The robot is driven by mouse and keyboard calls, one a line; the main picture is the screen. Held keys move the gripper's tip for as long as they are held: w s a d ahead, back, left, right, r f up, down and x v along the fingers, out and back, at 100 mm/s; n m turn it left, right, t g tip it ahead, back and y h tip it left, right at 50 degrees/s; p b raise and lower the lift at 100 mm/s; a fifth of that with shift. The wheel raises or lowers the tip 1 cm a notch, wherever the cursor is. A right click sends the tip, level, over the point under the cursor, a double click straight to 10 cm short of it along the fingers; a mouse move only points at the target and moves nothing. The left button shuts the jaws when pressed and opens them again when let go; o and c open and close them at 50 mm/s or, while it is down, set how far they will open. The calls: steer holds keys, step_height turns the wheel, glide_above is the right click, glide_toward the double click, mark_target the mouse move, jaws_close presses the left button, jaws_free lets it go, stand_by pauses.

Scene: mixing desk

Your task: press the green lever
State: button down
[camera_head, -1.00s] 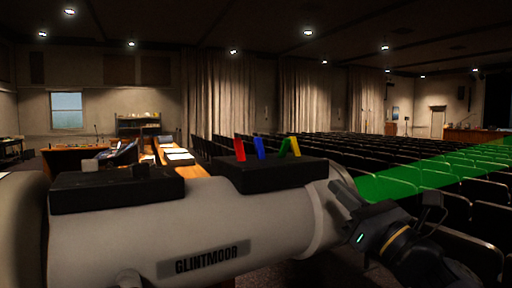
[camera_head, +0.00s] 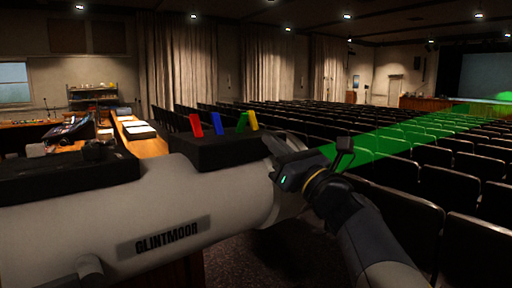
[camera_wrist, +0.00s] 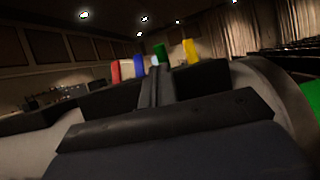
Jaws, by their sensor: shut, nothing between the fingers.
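The green lever (camera_head: 241,122) stands on a black box (camera_head: 205,152), between the blue lever (camera_head: 217,124) and the yellow lever (camera_head: 252,120). The red lever (camera_head: 196,125) is at the left end of the row. In the wrist view the green lever (camera_wrist: 160,49) shows its upper part just beyond my fingers; its lower part is hidden. My gripper (camera_head: 270,142) is shut and empty, just right of the box in the head view. In the wrist view its fingers (camera_wrist: 154,88) point at the row between blue and yellow. I cannot tell whether they touch anything.
The box sits on a large pale cylinder (camera_head: 215,205) marked GLINTMOOR. Another black box (camera_head: 70,175) lies on it at the left. A desk with papers (camera_head: 138,130) stands behind. Rows of dark seats (camera_head: 400,145) fill the right, crossed by a green beam.

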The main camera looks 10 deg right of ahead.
mark_target(247, 115)
steer(key=p+x, duration=0.2)
steer(key=x, duration=0.5)
steer(key=shift+p, duration=0.3)
steer(key=shift+w+a+r, duration=0.1)
steer(key=shift+w+r, duration=0.05)
steer(key=shift+r, duration=0.25)
steer(key=shift+w+r+g+h, duration=0.2)
steer(key=shift+r+g+h, duration=0.1)
steer(key=shift+r+g, duration=0.3)
steer(key=p, duration=0.1)
steer(key=w+r+p, duration=0.1)
steer(key=p, duration=0.1)
steer(key=shift+a+g, duration=0.25)
steer(key=shift+g, duration=0.05)
steer(key=shift+f, duration=0.45)
steer(key=shift+a, duration=0.1)
